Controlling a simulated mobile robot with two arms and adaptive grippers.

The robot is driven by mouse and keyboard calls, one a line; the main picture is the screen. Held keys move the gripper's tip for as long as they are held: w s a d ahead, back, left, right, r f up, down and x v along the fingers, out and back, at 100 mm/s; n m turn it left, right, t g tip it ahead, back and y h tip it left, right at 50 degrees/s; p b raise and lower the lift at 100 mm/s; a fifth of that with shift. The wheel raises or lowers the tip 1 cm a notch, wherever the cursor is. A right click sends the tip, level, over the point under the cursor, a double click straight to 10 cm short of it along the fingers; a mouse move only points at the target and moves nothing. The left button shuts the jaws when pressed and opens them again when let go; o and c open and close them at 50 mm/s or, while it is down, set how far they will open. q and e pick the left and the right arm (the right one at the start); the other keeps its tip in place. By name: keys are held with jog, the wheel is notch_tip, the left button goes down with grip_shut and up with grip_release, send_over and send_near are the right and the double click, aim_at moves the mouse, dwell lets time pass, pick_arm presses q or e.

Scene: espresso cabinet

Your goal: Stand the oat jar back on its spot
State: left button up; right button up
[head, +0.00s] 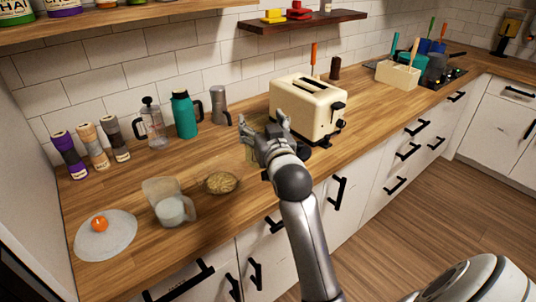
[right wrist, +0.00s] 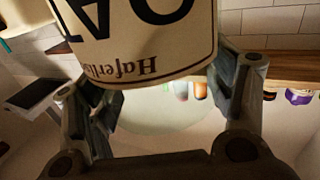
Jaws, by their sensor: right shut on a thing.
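The oat jar (right wrist: 150,40) is a cream cylinder with dark lettering that reads upside down in the right wrist view. It fills the top middle of that view, between the two fingers of my right gripper (right wrist: 165,95), which is shut on it. In the head view my right gripper (head: 263,132) is above the counter, in front of the cream toaster. My left gripper is not in view.
The upper left shelf (head: 120,22) carries labelled jars. The toaster (head: 297,105) stands just behind my gripper.

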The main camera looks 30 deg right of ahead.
aim_at(263, 119)
jog(key=w+d+f, duration=0.1)
jog(key=w, duration=0.1)
jog(key=w+d+f, duration=0.1)
jog(key=w+d+p, duration=0.1)
jog(key=w+d, duration=0.1)
jog(key=shift+w+d+f, duration=0.1)
jog(key=shift+w+f, duration=0.25)
jog(key=shift+f, duration=0.05)
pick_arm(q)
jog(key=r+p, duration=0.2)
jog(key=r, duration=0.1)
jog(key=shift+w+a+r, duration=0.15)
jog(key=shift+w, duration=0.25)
pick_arm(e)
jog(key=w+d+f, duration=0.3)
jog(key=w+f, duration=0.1)
jog(key=f, duration=0.5)
jog(key=shift+w+f, duration=0.15)
jog(key=shift+f, duration=0.05)
jog(key=shift+d, duration=0.1)
jog(key=shift+f, duration=0.15)
jog(key=o, duration=1.7)
jog(key=shift+c, duration=0.2)
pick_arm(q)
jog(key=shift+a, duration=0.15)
